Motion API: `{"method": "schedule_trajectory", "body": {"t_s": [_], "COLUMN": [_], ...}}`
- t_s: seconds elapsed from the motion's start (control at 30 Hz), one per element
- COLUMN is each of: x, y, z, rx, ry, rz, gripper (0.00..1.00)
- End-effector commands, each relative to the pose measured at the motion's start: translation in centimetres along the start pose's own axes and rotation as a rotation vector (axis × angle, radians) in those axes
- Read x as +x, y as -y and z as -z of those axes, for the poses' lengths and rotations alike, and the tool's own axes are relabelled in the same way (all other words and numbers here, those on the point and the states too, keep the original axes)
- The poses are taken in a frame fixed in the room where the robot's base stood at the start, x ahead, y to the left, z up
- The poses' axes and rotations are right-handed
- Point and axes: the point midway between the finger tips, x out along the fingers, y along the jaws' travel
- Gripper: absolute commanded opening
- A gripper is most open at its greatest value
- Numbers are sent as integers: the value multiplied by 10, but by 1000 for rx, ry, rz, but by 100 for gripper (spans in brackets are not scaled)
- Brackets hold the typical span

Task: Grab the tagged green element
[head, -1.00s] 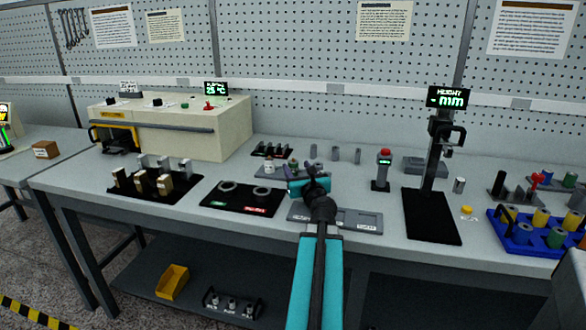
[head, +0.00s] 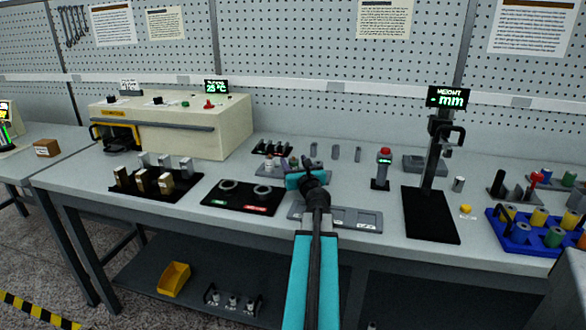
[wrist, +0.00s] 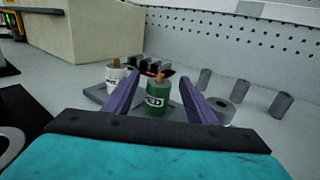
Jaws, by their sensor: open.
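In the wrist view a green cylinder (wrist: 156,100) with a white label and an orange-red top stands on a grey plate (wrist: 93,95). The label ends in "ED"; its first part is unclear. My gripper (wrist: 152,92) is open, with one purple finger on each side of the green cylinder in the picture. Whether they reach around it or stop short of it, I cannot tell. In the head view my gripper (head: 295,166) is above the bench and largely hides the green cylinder. A white labelled cylinder (wrist: 116,76) with a brown top stands to its left.
A dark rack (wrist: 150,67) stands behind. A black mat (head: 242,197) with rings is at the left; a height gauge (head: 437,150) stands at the right.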

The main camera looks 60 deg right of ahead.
Motion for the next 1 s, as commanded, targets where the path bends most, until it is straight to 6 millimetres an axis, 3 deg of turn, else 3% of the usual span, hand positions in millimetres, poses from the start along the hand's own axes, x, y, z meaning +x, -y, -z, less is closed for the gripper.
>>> {"method": "schedule_trajectory", "body": {"t_s": [0.2,0.77,0.87,1.0], "x": [12,12,12,12], "y": [1,1,1,1], "z": [0,0,0,0], "rx": [0,0,0,0], "ry": [0,0,0,0], "rz": [1,1,1,1], "gripper": [51,51,39,16]}}
